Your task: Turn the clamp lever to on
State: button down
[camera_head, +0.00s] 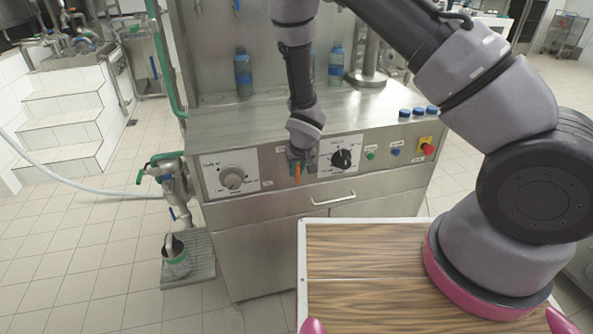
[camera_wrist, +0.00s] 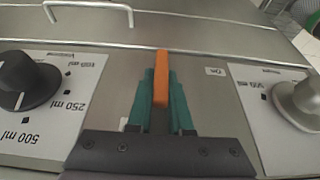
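The orange clamp lever (camera_head: 297,172) is on the front panel of the steel machine, between two dial plates. It also shows in the wrist view (camera_wrist: 161,75), where it stands straight up in the picture between my fingers. My gripper (camera_head: 301,158) is at the panel, right at the lever. In the wrist view its green fingers (camera_wrist: 162,92) lie close along both sides of the lever and look shut on it. The lever's base is hidden behind the fingers. A small "On" label (camera_wrist: 215,71) is to the right of the lever in the wrist view.
A light dial (camera_head: 232,177) and a black dial (camera_head: 342,159) flank the lever. Green and blue buttons and a red emergency stop (camera_head: 428,149) are farther right. A drawer handle (camera_head: 333,199) sticks out below. Bottles (camera_head: 243,74) stand on the machine top.

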aim_at(288, 178)
jog(key=shift+s+a+h, duration=0.1)
jog(key=shift+a+h, duration=0.05)
jog(key=shift+h, duration=0.15)
jog(key=shift+s+a+f+n+t+h, duration=0.1)
jog(key=shift+a+f+n+t+h, duration=0.6)
jog(key=shift+h, duration=1.7)
jog(key=shift+s+a+f+n+t+h, duration=0.2)
jog(key=shift+n+t+h, duration=0.55)
jog(key=shift+t+h, duration=1.3)
jog(key=shift+a+f+n+t+h, duration=0.25)
jog(key=shift+f+n+t+h, duration=0.4)
jog(key=shift+h, duration=2.1)
jog(key=shift+r+h, duration=0.1)
jog(key=shift+h, duration=0.2)
jog(key=c, duration=0.8)
grip_release()
jog(key=shift+r, duration=0.15)
notch_tip(288, 178, up, 10)
jog(key=shift+f, duration=0.1)
